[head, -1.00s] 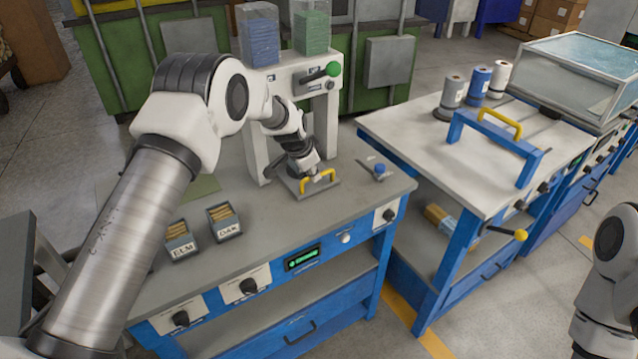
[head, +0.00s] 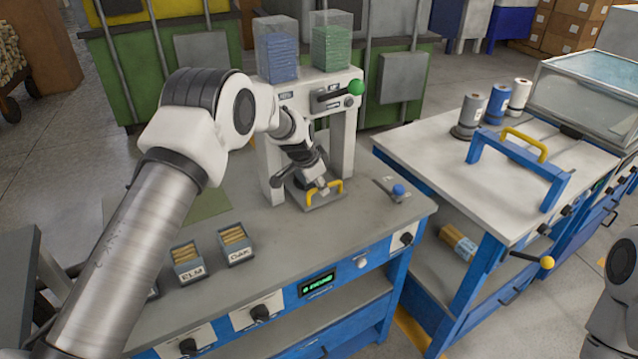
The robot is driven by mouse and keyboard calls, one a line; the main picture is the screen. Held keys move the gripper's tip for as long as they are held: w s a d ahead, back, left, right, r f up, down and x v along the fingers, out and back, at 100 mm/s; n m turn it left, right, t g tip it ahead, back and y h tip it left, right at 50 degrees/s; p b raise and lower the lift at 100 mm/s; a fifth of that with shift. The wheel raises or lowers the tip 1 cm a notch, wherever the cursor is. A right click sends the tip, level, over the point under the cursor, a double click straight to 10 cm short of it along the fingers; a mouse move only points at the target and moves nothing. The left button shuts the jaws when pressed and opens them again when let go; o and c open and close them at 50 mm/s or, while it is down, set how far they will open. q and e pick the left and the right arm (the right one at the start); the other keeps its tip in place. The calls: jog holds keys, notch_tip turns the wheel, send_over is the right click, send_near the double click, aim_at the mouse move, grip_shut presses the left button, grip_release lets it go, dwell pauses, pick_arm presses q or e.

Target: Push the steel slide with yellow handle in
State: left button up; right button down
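The steel slide (head: 326,201) is a flat plate at the foot of the white press (head: 342,135), partly out in front between its legs. Its yellow handle (head: 338,186) stands up on top. My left gripper (head: 306,184) is over the slide, just left of and behind the handle, pointing down. Its fingers look spread, with nothing seen between them. Whether a finger touches the handle cannot be told. My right arm shows only in part at the right edge; its gripper is out of view.
The press carries a green-knobbed lever (head: 355,88) and clear bins of blue and green pieces. A blue-knobbed tool (head: 398,190) lies right of the slide. ELM (head: 188,272) and OAK (head: 238,256) boxes stand at front left. Another bench (head: 430,150) is at right.

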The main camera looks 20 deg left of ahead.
pick_arm(q)
jog(key=v, duration=1.2)
